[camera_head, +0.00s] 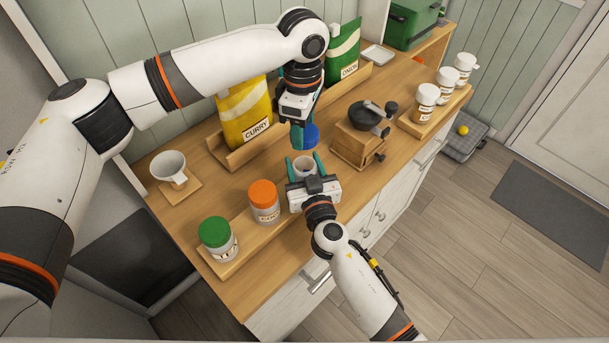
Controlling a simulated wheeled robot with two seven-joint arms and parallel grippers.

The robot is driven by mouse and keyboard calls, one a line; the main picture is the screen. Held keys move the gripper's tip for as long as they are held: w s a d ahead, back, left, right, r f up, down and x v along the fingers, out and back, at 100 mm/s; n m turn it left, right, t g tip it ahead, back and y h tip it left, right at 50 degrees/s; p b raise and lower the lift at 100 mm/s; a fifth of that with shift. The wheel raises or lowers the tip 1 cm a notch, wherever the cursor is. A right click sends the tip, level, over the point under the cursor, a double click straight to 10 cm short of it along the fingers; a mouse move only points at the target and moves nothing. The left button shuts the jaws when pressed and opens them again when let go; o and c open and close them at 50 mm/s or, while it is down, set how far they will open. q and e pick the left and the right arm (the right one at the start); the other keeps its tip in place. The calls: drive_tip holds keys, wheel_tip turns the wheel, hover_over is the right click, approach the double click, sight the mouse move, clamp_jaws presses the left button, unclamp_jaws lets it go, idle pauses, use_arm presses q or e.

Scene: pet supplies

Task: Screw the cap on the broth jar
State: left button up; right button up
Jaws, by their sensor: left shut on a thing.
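The blue cap (309,136) is held in my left gripper (300,130), above and slightly behind an open jar. The cap and jar are apart. The open jar (304,164), apparently the broth jar, stands upright at the front of the counter with its rim showing; its label is hidden. My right gripper (305,166) has teal fingers on either side of this jar, close to its wall. Whether they press on it cannot be told.
Jars with an orange lid (263,202) and a green lid (218,238) stand to the left on a wooden tray (238,252). A coffee grinder (358,146) is close on the right. A white cup (170,170) and a yellow curry bag (243,112) stand behind. White-capped jars (425,104) stand far right.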

drive_tip(key=c, duration=0.5)
use_arm(q)
drive_tip(key=shift+f, duration=2.5)
drive_tip(key=shift+f, duration=0.9)
drive_tip(key=shift+f, duration=0.5)
